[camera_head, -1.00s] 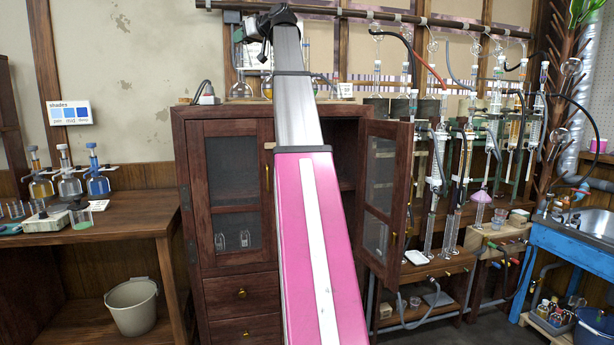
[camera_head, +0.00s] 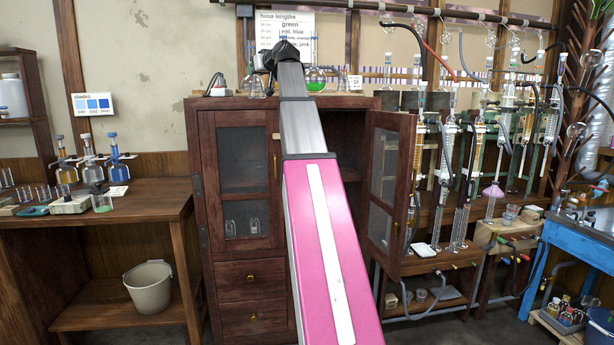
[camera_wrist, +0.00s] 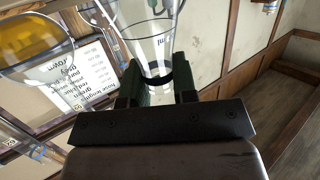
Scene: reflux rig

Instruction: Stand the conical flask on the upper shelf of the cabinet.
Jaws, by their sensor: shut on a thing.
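The conical flask (camera_wrist: 148,35) is clear glass with "ml" printed on it and a dark ring round its neck. In the wrist view my gripper (camera_wrist: 160,86) is shut on its narrow neck, and the wide part points away from the camera. In the head view my arm hides the flask and the fingers, high near the cabinet's top. The dark wooden cabinet (camera_head: 240,258) has its left door shut and its right door (camera_head: 387,185) open. The opening is dark and partly behind my arm, so the upper shelf cannot be made out clearly.
On the cabinet top stand a flask of green liquid (camera_head: 315,84) and other glassware. The open door juts out beside the glassware rig (camera_head: 440,150). A bench (camera_head: 150,200) is at left, with a bucket (camera_head: 150,288) below. A yellow-filled vessel (camera_wrist: 35,50) is near my gripper.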

